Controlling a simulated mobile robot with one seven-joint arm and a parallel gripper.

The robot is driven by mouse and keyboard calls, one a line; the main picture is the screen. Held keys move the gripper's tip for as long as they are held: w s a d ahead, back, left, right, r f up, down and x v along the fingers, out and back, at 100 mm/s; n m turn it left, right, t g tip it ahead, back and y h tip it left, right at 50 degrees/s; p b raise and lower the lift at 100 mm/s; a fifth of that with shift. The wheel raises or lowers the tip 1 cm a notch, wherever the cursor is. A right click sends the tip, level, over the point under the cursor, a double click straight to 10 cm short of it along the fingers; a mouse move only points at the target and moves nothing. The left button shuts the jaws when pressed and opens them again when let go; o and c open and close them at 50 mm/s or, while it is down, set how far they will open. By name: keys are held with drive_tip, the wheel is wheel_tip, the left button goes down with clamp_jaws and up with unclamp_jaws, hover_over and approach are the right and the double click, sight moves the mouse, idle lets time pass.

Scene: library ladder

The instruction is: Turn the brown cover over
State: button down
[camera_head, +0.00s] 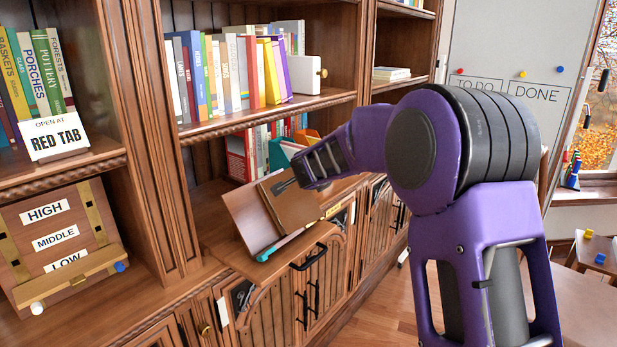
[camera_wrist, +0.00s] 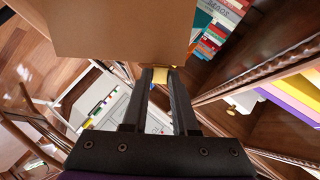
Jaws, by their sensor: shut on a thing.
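The brown cover (camera_head: 296,207) is a flat tan-brown panel, tilted up above the shelf ledge in the head view. A second reddish-brown panel (camera_head: 247,218) stands tilted beside it on the left; I cannot tell just how the two join. My gripper (camera_head: 281,187) is at the cover's upper part, coming from the right. In the wrist view the cover (camera_wrist: 118,28) fills the top, and my fingertips (camera_wrist: 160,74) are closed at its near edge around a small yellow piece (camera_wrist: 160,77). The cover's far side is hidden.
A teal-ended rod (camera_head: 280,245) lies in front of the panels, near the ledge edge. Books (camera_head: 262,145) stand behind on the lower shelf, with more (camera_head: 235,70) above. A box labelled HIGH, MIDDLE, LOW (camera_head: 62,240) stands left. Cabinet doors (camera_head: 320,285) are below.

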drive_tip(key=s+a+m+t+h, duration=0.1)
drive_tip(key=s+a+m+h, duration=0.5)
drive_tip(key=s+h, duration=0.3)
drive_tip(key=shift+s+r+m+h+b, duration=0.25)
drive_tip(key=shift+r+m+h+b, duration=0.15)
drive_tip(key=shift+h, duration=1.2)
drive_tip(key=c, duration=1)
unclamp_jaws()
drive_tip(key=shift+o, duration=0.2)
drive_tip(key=v, duration=1.7)
drive_tip(key=shift+a+p, duration=0.2)
drive_tip(key=shift+p, duration=0.1)
drive_tip(key=shift+s+f, duration=0.1)
